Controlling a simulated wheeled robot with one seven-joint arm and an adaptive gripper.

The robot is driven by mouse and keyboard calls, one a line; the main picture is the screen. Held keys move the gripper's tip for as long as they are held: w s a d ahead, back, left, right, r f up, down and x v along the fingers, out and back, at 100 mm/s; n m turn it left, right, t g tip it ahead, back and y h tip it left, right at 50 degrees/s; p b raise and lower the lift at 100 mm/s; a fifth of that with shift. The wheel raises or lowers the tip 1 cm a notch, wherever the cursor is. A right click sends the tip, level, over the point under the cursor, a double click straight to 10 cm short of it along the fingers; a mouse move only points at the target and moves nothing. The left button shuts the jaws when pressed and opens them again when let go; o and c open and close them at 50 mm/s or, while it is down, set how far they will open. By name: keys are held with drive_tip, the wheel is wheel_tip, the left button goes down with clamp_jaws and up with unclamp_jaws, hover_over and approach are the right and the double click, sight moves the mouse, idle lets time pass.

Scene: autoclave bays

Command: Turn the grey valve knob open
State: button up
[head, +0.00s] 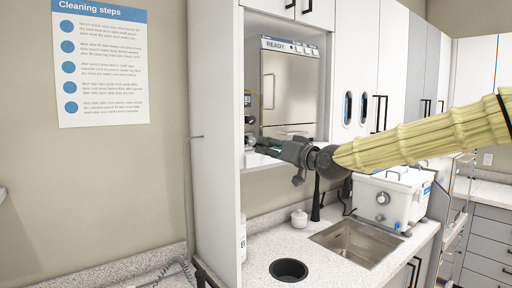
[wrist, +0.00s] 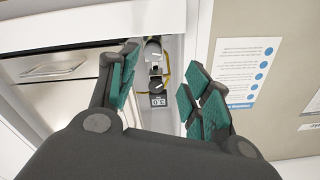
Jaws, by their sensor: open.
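A small valve assembly with what looks like the grey knob (wrist: 154,58) shows between my fingers in the wrist view, beyond the fingertips. A small display (wrist: 158,100) sits on the same assembly. My gripper (wrist: 163,62) is open, with green pads spread on either side of the knob and nothing between them. In the head view, my gripper (head: 256,145) is in front of the cabinet's left side, below a dark gauge or display (head: 247,99). The knob itself cannot be made out there. Its turn position is too small to tell.
A yellow hose (wrist: 168,62) curves beside the valve. The autoclave (head: 290,85) stands on the cabinet shelf to the right. The cabinet's white side panel (head: 215,130) is close on the left. Below are a sink (head: 356,242) and a white bath unit (head: 390,200).

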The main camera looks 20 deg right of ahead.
sight(253, 141)
drive_tip(key=shift+w+a+r+n+p, duration=0.15)
drive_tip(key=shift+w+a+n+p, duration=0.4)
drive_tip(key=shift+w, duration=1)
drive_tip(key=shift+w+a+r+n+p, duration=0.1)
drive_tip(key=shift+w+n+p, duration=0.7)
drive_tip(key=shift+w, duration=0.8)
drive_tip(key=shift+w+a+r+n+p, duration=0.15)
drive_tip(key=shift+w+a+n+p, duration=0.4)
drive_tip(key=shift+w, duration=1)
drive_tip(key=shift+d, duration=0.2)
drive_tip(key=c, duration=1)
